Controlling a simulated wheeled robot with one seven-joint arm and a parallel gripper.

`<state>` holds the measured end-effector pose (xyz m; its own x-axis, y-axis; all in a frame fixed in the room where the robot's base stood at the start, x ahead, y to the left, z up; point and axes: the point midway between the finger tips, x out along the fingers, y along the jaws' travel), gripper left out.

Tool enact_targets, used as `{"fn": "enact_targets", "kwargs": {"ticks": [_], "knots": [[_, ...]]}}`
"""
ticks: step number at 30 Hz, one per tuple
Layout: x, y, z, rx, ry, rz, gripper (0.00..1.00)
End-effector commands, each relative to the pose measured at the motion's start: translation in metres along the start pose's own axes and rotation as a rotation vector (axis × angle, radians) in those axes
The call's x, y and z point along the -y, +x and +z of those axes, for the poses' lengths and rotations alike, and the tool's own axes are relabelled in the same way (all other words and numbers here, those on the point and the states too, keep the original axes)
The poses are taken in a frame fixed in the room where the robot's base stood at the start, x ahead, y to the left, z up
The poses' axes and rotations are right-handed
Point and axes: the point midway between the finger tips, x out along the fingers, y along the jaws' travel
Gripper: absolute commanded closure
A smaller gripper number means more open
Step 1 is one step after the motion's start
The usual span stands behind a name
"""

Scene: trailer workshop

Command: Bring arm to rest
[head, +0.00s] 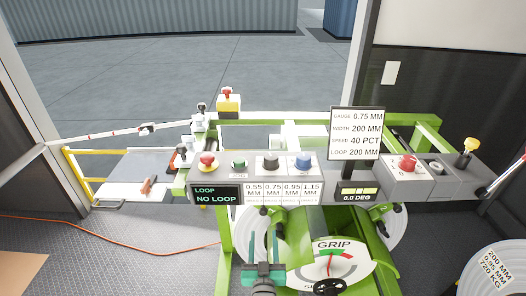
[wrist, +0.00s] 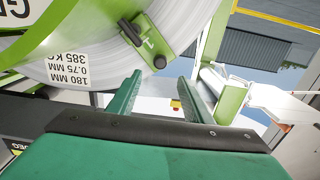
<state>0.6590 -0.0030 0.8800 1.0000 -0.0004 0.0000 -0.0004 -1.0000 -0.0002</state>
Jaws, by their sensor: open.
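My gripper (head: 263,268) shows at the bottom middle of the head view, in front of the green machine and left of the GRIP gauge (head: 334,262). In the wrist view, its two green fingers (wrist: 160,98) stand apart with nothing between them. Beyond the fingers is a large metal coil (wrist: 90,60) with a label reading 180 MM, 0.75 MM, 385 KG. The gripper looks apart from the coil, though the exact gap cannot be told.
A control panel (head: 225,180) with several knobs and a NO LOOP display spans the machine. A monitor (head: 357,133) stands above it. Another labelled coil (head: 495,272) is at the lower right. An orange cable (head: 130,231) crosses the floor at left. A side table (head: 125,163) stands beyond.

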Motion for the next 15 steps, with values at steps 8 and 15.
{"fn": "enact_targets", "kwargs": {"ticks": [8, 15], "knots": [[0.001, -0.047, 0.027, 0.029, 0.002, 0.002, 0.54], [0.003, -0.138, 0.059, 0.074, 0.005, 0.006, 0.54]]}}
